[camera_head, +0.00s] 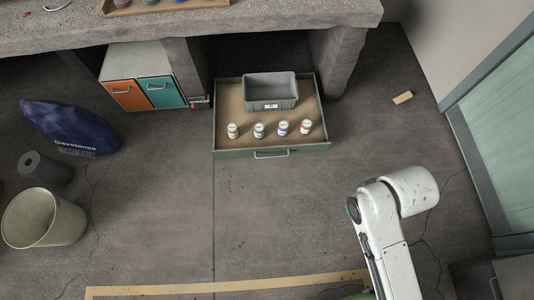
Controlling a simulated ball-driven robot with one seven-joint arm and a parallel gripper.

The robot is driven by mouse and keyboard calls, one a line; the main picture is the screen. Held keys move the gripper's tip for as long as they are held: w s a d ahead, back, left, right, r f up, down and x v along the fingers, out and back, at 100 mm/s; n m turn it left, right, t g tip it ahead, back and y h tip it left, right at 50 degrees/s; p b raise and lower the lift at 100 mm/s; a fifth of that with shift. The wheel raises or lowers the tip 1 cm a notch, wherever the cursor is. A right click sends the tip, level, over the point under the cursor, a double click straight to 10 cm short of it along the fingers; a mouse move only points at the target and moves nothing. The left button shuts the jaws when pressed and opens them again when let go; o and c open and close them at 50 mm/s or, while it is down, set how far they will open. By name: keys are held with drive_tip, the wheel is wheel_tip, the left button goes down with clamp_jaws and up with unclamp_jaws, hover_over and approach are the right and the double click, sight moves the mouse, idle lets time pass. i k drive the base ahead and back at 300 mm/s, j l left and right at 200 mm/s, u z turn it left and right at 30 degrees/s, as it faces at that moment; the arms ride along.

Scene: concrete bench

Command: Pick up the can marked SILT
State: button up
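Several small pale cans stand upright in a row near the front of an open drawer (225,108) under the concrete bench. From left to right they are a first can (233,131), a second can (258,130), a third can with a bluish mark (283,128) and a can with a reddish mark (305,127). Their lettering is too small to read, so I cannot tell which is marked SILT. My white arm shows at the lower right, well apart from the drawer. My gripper cannot be made out.
A grey bin (270,91) sits in the drawer behind the cans. The bench (250,18) overhangs at the back. A cabinet (142,83), blue sack (70,128) and bucket (43,218) stand left. A small tan block (403,98) lies right. The floor before the drawer is clear.

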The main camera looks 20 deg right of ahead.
sight(283, 125)
drive_tip(key=i+u, duration=0.15)
drive_tip(key=i, duration=0.6)
drive_tip(key=i+u, duration=0.15)
drive_tip(key=i, duration=0.6)
drive_tip(key=i+l+u, duration=0.15)
drive_tip(key=i, duration=0.6)
